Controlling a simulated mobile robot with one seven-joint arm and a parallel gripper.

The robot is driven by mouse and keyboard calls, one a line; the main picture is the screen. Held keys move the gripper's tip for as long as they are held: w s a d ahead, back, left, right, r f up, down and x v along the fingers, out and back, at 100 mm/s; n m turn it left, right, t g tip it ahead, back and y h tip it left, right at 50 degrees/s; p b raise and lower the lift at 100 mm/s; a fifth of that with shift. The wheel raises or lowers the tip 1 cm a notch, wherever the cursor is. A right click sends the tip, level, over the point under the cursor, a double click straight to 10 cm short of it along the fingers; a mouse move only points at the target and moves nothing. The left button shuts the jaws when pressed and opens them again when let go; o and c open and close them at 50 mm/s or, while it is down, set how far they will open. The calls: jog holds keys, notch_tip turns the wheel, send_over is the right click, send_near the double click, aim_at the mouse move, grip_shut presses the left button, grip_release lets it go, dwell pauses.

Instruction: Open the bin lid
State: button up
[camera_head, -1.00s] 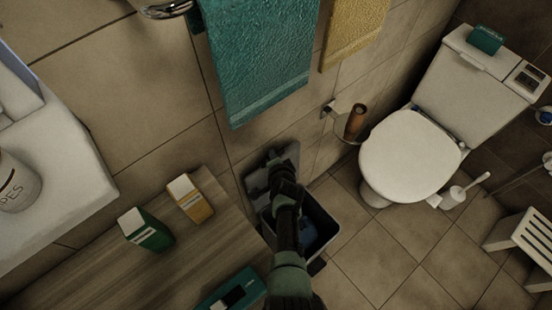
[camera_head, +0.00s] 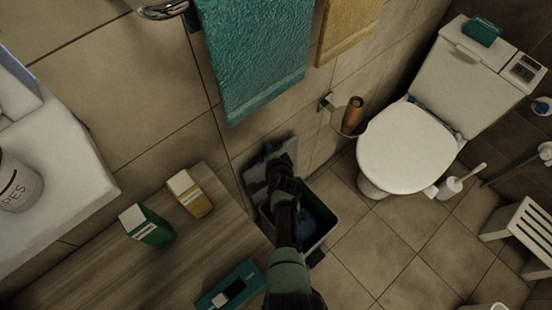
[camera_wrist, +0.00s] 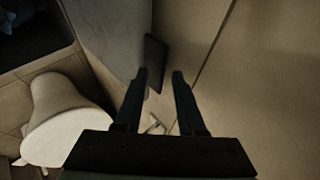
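The bin (camera_head: 328,212) stands on the floor beside the wooden bench, with its mouth uncovered and something dark blue inside. Its grey lid (camera_head: 256,176) is swung up and back towards the wall, behind my gripper (camera_head: 268,150). In the wrist view the lid (camera_wrist: 108,35) is a grey panel to the left of my gripper (camera_wrist: 161,74), with a dark tab (camera_wrist: 156,62) on its edge just beyond the fingertips. The two fingers are apart with nothing between them. I cannot tell whether the left finger touches the lid. My arm hides part of the bin and lid.
A wooden bench (camera_head: 95,250) with a green box (camera_head: 147,227) and a yellow box (camera_head: 190,194) lies left of the bin. A teal towel (camera_head: 255,60) hangs above. The toilet (camera_head: 405,145) and toilet-roll holder (camera_head: 350,115) are to the right. Floor right of the bin is clear.

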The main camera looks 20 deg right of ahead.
jog(key=p+v, duration=0.6)
jog(key=v, duration=0.6)
jog(key=shift+d, duration=0.1)
